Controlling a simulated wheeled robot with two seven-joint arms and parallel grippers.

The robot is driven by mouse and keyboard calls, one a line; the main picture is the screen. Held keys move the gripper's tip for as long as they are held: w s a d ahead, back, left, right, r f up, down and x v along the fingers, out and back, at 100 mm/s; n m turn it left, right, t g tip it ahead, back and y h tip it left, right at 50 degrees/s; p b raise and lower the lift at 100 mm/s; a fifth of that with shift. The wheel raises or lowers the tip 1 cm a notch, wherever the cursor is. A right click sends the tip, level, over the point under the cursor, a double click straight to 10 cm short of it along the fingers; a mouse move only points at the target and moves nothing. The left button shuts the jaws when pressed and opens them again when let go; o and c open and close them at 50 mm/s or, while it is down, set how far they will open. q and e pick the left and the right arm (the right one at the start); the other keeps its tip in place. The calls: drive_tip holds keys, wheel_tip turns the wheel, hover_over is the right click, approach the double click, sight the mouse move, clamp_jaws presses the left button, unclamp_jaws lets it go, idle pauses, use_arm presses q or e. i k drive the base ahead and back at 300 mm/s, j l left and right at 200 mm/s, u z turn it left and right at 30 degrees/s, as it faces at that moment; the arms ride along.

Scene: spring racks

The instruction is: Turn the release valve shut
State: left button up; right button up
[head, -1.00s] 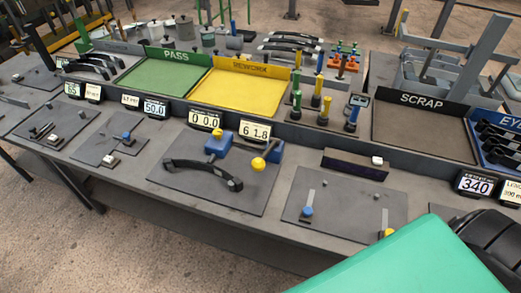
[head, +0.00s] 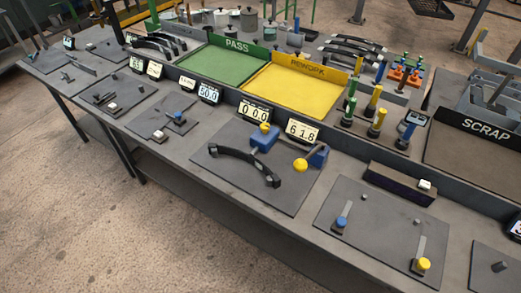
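No part is labelled as the release valve, so I cannot tell for sure which it is. In the head view, a blue fixture (head: 265,141) with a yellow knob (head: 265,127) stands at the back of a dark plate (head: 225,185). A second blue fixture (head: 318,156) has a larger round yellow knob (head: 300,165) at its front left. A black curved spring part (head: 232,156) lies on the same plate, in front of them. How far any valve is turned cannot be told. Neither gripper is in view.
Displays reading 0 0.0 (head: 255,111) and 6 1.8 (head: 302,132) stand behind the plate. To the right, another plate (head: 375,215) carries a blue-knobbed lever (head: 341,221) and a yellow-knobbed lever (head: 424,263). Green PASS (head: 225,65) and yellow REWORK (head: 295,87) trays are behind.

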sight(265, 127)
drive_tip(key=i+j+z, duration=0.25)
drive_tip(key=j+z, duration=0.25)
drive_tip(key=j, duration=0.25)
drive_tip(key=i+j+z, duration=0.25)
drive_tip(key=j, duration=0.2)
drive_tip(key=j+z, duration=0.25)
drive_tip(key=j, duration=0.15)
drive_tip(key=k, duration=0.05)
